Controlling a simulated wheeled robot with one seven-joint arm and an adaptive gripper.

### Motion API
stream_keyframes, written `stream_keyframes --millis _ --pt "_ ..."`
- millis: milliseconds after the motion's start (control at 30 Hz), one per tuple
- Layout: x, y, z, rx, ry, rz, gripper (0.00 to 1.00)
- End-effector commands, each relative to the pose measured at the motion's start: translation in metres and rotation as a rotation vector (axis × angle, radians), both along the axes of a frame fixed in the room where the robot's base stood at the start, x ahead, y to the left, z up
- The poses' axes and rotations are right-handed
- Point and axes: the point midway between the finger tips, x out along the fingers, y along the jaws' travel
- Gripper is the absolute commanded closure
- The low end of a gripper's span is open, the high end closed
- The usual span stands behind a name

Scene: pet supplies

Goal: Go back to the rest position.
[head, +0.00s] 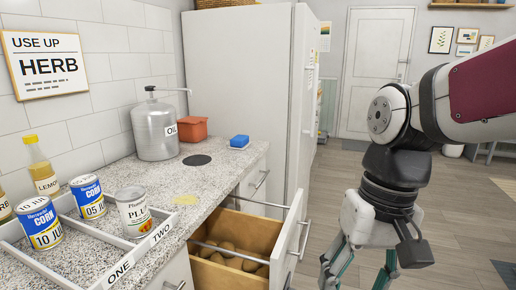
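My gripper (360,272) hangs at the lower right of the head view, pointing down over the floor. Its two fingers are spread apart, with nothing visible between them. The fingertips run to the bottom edge of the picture, so their very ends are hard to see. My gripper is to the right of the pulled-out drawer (293,245) and looks apart from it. My arm comes in from the right edge, above the gripper.
The open drawer holds several brown, potato-like things (238,262). A divided tray (98,258) labelled ONE and TWO holds cans on the counter (215,182). Floor is free at right.

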Motion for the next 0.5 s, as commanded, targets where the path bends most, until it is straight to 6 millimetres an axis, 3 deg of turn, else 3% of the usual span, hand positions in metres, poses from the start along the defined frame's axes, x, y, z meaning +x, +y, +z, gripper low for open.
stream_keyframes --millis 33,200,500 --pt "-0.013 -0.008 -0.013 -0.002 -0.017 -0.003 0.44" --pt "-0.058 -0.027 -0.037 -0.026 -0.045 0.003 0.44" --pt "-0.104 -0.042 -0.07 -0.068 -0.072 -0.002 0.44"
